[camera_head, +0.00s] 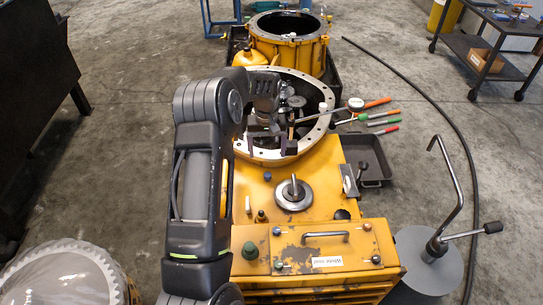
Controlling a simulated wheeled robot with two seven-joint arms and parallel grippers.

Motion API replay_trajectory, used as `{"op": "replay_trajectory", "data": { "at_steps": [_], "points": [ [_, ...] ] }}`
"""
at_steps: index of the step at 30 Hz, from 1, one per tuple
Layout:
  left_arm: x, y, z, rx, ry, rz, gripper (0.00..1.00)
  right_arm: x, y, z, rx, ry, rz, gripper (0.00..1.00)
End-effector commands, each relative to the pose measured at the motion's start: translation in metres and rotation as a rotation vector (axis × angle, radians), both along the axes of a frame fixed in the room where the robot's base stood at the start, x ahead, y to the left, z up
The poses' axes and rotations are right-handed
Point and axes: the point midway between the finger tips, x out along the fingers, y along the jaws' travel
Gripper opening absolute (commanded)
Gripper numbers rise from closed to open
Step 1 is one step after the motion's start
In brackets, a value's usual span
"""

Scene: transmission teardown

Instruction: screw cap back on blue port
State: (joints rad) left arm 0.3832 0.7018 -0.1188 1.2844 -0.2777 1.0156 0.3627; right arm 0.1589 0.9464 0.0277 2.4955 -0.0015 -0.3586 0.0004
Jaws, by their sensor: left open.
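A small blue piece (267,176), which looks like the blue port or its cap, sits on the top face of the yellow transmission housing (325,195). I cannot tell whether it is bare or capped. My left gripper (270,146) points down over the near rim of the round housing opening, a little beyond the blue piece. Its two dark fingers are apart, and I see nothing held between them. No loose cap can be told for certain; a small dark knob (261,215) stands nearer on the housing. My right gripper is not in view.
A metal disc with an upright pin (293,193) lies right of the blue piece. A yellow toolbox (320,250) stands in front. Colored-handled tools (378,118) and a dark tray (370,160) lie at right. A hooked metal stand (440,240) rises at the front right.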

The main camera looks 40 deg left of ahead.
Motion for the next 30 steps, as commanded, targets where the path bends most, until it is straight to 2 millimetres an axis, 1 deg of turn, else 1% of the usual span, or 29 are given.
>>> {"op": "replay_trajectory", "data": {
  "at_steps": [8, 14, 20, 27, 30],
  "points": [
    [0.000, 0.000, 0.001, 0.000, 0.000, 0.000, 0.80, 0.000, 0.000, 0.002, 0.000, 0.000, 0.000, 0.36],
    [0.000, 0.000, -0.007, 0.000, 0.000, 0.000, 0.80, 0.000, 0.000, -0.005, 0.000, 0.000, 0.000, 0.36],
    [0.000, 0.000, -0.029, -0.001, -0.001, 0.000, 0.80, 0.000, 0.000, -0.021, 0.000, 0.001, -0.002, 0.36],
    [0.000, -0.001, -0.067, -0.001, 0.000, 0.000, 0.80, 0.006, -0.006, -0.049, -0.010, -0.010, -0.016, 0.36],
    [0.000, 0.000, -0.080, 0.000, 0.000, 0.000, 0.80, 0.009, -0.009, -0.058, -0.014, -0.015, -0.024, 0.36]
  ]
}}
